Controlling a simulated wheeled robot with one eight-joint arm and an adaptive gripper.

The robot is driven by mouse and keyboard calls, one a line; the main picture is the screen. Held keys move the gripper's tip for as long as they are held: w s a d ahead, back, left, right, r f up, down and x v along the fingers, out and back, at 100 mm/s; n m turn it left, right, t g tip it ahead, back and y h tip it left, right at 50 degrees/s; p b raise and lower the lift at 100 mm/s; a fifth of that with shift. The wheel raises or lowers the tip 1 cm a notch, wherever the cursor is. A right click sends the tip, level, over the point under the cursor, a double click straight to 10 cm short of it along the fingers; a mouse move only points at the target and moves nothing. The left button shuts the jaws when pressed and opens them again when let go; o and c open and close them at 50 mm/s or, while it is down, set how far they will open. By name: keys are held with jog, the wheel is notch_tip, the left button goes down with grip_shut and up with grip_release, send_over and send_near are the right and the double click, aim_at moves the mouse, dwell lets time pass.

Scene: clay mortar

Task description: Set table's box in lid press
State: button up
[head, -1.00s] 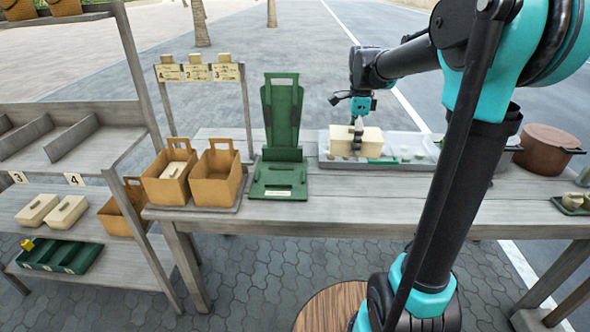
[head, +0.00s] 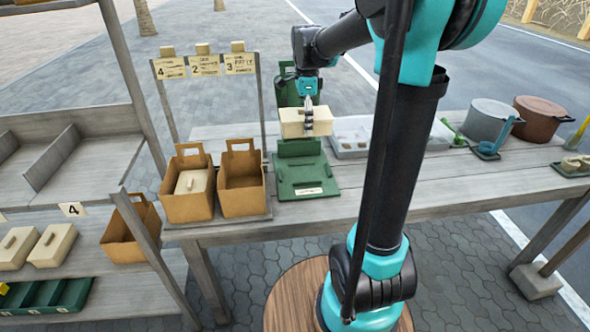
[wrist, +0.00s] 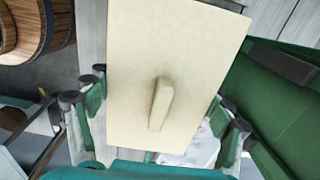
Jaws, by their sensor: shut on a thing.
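A cream box (head: 292,123) with a ridge handle on its lid is held in my gripper (head: 309,125). In the wrist view the box (wrist: 135,55) lies between my two fingers, which are shut on its sides. The green lid press (head: 305,184) stands on the table, with a flat base and a tall back plate. The box appears raised in front of the back plate and hides much of it. In the wrist view the green press (wrist: 275,85) is to the right of the box, apart from it. The exact height above the base cannot be told.
Two brown cartons (head: 241,194) stand left of the press, one with a cream box inside. A pale tray (head: 350,146) lies right of it. A grey pot (head: 490,118) and a brown pot (head: 543,120) stand farther right. A sign rack (head: 205,67) rises behind the cartons.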

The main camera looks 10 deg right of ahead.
aim_at(304, 174)
notch_tip(304, 174, down, 18)
jog(key=shift+f, duration=0.1)
dwell(0.4)
jog(key=o, duration=1.2)
jog(key=shift+f, duration=0.1)
notch_tip(304, 174, up, 11)
jog(key=s+d+f+n+t, duration=0.1)
jog(key=s+f+n, duration=0.2)
jog(key=s+n, duration=0.3)
jog(key=s+d+f+n+t, duration=0.1)
jog(key=s+f+n, duration=0.2)
jog(key=s+n, duration=0.3)
jog(key=s+d+f+n+t, duration=0.2)
jog(key=s+n, duration=0.4)
jog(key=s, duration=0.4)
jog(key=shift+f, duration=0.4)
